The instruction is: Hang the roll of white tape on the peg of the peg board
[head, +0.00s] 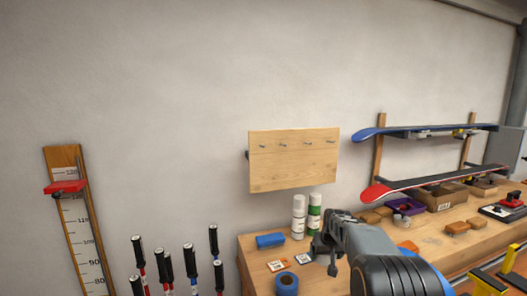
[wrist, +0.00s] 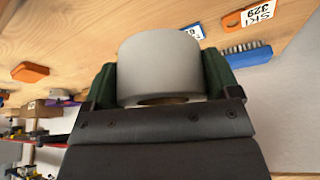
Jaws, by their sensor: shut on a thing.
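The roll of white tape (wrist: 160,62) is between the two dark green jaws of my gripper (wrist: 165,85) in the wrist view. The jaws press on its opposite sides, and part of its dark core opening shows at its lower edge. The wooden peg board (head: 275,176) is fixed to the wall with several short metal pegs (head: 282,145) in a row, all looking bare.
Skis (head: 425,184) on a wall rack are at right. A ruler board (head: 75,215) is at left. The wall around the peg board is clear.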

